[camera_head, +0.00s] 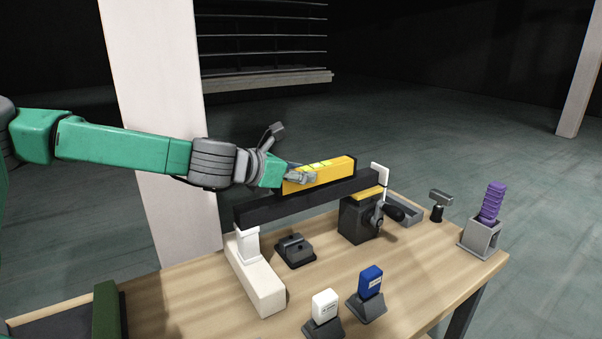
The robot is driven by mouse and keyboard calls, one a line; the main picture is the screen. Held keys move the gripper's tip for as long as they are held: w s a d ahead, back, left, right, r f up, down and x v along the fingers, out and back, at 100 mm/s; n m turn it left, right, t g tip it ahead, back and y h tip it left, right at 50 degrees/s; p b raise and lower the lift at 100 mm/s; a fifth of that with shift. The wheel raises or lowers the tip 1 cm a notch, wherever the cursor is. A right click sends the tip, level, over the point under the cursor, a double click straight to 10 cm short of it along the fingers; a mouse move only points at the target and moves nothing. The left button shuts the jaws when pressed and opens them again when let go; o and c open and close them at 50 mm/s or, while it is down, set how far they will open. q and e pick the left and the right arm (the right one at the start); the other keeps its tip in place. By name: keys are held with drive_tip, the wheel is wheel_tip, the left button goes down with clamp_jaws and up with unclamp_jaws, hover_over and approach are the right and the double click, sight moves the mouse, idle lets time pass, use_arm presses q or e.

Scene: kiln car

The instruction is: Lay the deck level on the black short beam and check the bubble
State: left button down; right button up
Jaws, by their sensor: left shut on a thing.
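The yellow deck level (335,172) is in the head view, lying lengthwise along the top of the black short beam (285,206). Greenish-yellow vial windows show on its top, but the bubble is too small to read. I cannot tell whether its underside touches the beam. My left gripper (301,175) is shut on the level's left part and hides some of it. My right gripper is not in view.
The wooden table (195,300) also carries a small dark block (295,250), a white piece (325,305) and a blue piece (370,281) in grey holders, a purple stack (491,203) and a small hammer-shaped tool (439,203). A pale column (155,110) stands behind my left arm.

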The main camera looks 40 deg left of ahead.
use_arm(q)
drive_tip(key=shift+d, duration=0.15)
drive_tip(key=shift+a+f, duration=0.15)
drive_tip(key=shift+a, duration=0.35)
drive_tip(key=shift+d+f+b, duration=0.15)
drive_tip(key=shift+d+b, duration=0.2)
drive_tip(key=shift+d, duration=0.05)
drive_tip(key=shift+a+f, duration=0.25)
drive_tip(key=shift+f, duration=0.15)
drive_tip(key=shift+d, duration=0.1)
